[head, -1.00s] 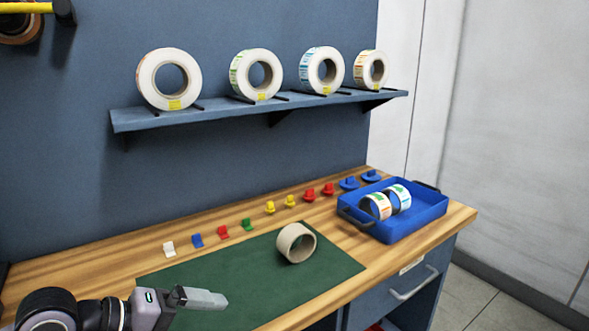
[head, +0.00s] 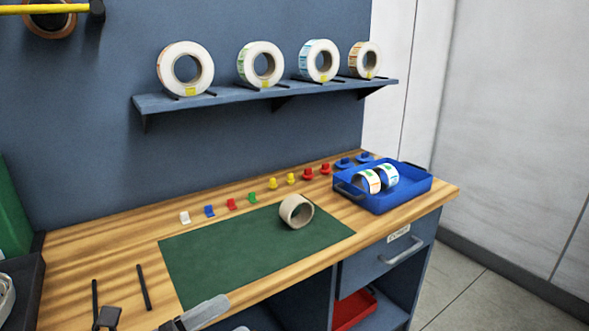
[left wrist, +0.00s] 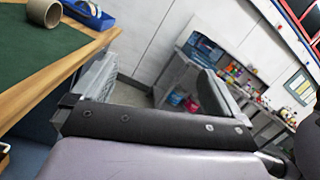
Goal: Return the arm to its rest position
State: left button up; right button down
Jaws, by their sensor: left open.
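My left gripper (head: 205,311) shows at the bottom edge of the head view, in front of the bench's near edge and the green mat (head: 255,250). In the left wrist view its two fingers (left wrist: 155,78) stand wide apart with nothing between them. Most of the left arm is outside the head view. My right gripper is in neither view.
A tan cardboard core (head: 296,212) lies on the mat; it also shows in the left wrist view (left wrist: 44,12). A blue tray (head: 408,190) with label rolls stands at the right. Small coloured clips line the bench's back. A shelf (head: 230,99) holds several large rolls.

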pick_arm(q)
jog(key=a+f+n+t+y+p, duration=0.1)
jog(key=a+f+n+t+y, duration=0.4)
jog(key=n, duration=0.8)
jog(key=a+f+n+t+y, duration=0.1)
jog(key=a+f+n+y, duration=0.35)
jog(key=n, duration=0.85)
jog(key=s+f+n+g+y, duration=0.2)
jog(key=s+f+n+g, duration=0.1)
jog(key=s+f+n, duration=0.2)
jog(key=s+f+n+g+y, duration=0.3)
jog(key=s+f+n, duration=0.3)
jog(key=f+n, duration=0.3)
notch_tip(320, 180, down, 3)
jog(key=shift+s+a+r+n+g+p, duration=0.15)
jog(key=shift+s+n+g+p, duration=0.1)
jog(key=shift+n+g+p, duration=0.15)
